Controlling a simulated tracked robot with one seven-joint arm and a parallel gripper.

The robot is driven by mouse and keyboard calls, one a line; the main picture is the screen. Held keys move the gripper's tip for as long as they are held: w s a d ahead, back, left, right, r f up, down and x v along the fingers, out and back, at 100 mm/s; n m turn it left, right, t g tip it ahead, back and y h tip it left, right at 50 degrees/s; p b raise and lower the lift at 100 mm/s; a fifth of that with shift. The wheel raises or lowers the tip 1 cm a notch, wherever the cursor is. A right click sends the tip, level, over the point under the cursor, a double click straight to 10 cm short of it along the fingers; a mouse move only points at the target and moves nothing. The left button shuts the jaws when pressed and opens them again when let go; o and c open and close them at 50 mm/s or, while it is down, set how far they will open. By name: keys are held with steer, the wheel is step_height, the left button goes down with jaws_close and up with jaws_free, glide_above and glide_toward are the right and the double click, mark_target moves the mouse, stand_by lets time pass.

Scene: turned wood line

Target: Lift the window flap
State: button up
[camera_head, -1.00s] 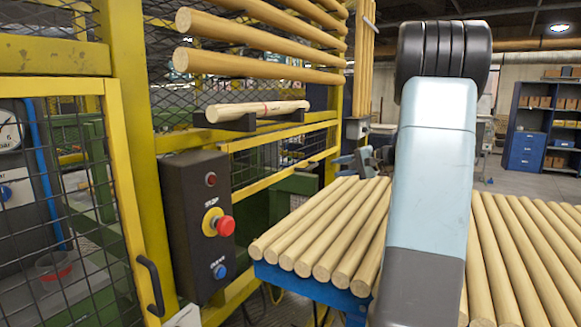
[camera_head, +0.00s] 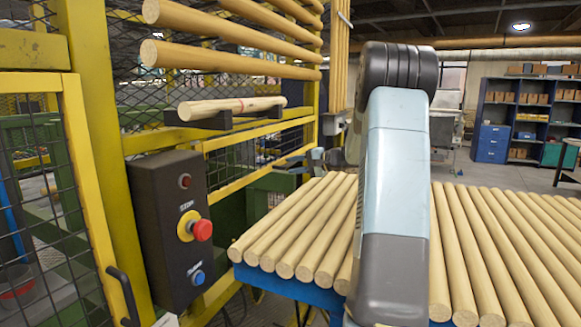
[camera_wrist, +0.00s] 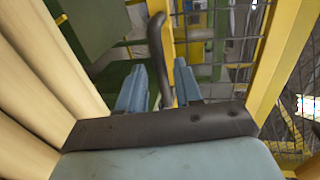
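The window flap (camera_head: 92,185) is a yellow frame with dark wire mesh at the left of the head view. It appears closed. Its black bar handle (camera_head: 124,297) is at the lower right of the frame. In the wrist view, the handle (camera_wrist: 157,50) stands beside the mesh and yellow flap frame (camera_wrist: 275,75). My gripper (camera_wrist: 159,70) shows two blue-grey fingers spread apart. The handle lines up with the gap between them; contact cannot be told.
A black control box (camera_head: 172,230) with a red stop button (camera_head: 202,230) stands right of the flap. A blue-framed table of wooden rods (camera_head: 300,225) lies beside my arm. Rods also rest on the yellow fence (camera_head: 95,110). Blue shelves (camera_head: 525,115) are far back.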

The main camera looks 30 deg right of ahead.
steer(key=shift+x, duration=1.4)
jaws_close()
